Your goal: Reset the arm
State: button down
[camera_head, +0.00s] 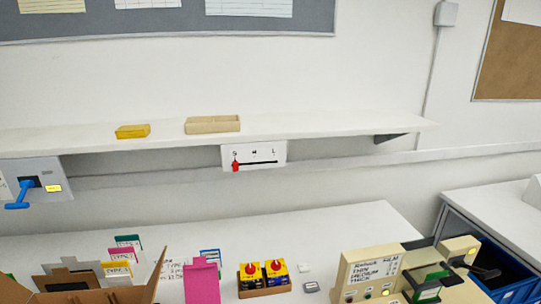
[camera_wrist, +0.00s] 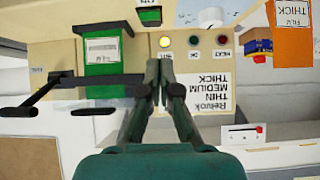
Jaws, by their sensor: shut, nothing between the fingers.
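My gripper (camera_wrist: 160,78) shows in the wrist view, with its dark green fingers brought together and nothing between them. The fingertips appear in front of a beige machine (camera_wrist: 50,55), beside its printed label and below a yellow light in the picture. I cannot tell whether they touch it. The wrist picture shows the label's writing upside down. The same beige machine (camera_head: 358,262) stands at the lower right of the head view, where I cannot make out my gripper.
A yellow switch box with red knobs (camera_head: 263,280) sits on the white table (camera_head: 330,222). A slider panel (camera_head: 268,153) with a red handle hangs under the shelf (camera_head: 330,126). A blue lever (camera_head: 18,198) is at left. A cardboard box (camera_head: 100,293) fills the lower left.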

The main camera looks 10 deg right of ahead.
jog(key=s+a+f+m+t+h, duration=0.1)
jog(key=s+a+f, duration=0.45)
jog(key=a, duration=0.25)
jog(key=s+a+f+m+t+h, duration=0.1)
jog(key=s+a+f+m, duration=0.1)
jog(key=s+a+f, duration=0.4)
jog(key=s+a+r+n+t, duration=0.1)
jog(key=s+a+r, duration=0.1)
jog(key=s, duration=0.5)
jog(key=s+a+r+n+y, duration=0.1)
jog(key=s+a+r, duration=0.1)
jog(key=s+a, duration=0.2)
jog(key=s+a+r+n+t, duration=0.1)
jog(key=s+a, duration=0.2)
jog(key=s, duration=0.6)
jog(key=shift+s+a+r+t+y, duration=0.25)
jog(key=shift+s+r+t+y, duration=0.05)
jog(key=shift+r+y, duration=0.1)
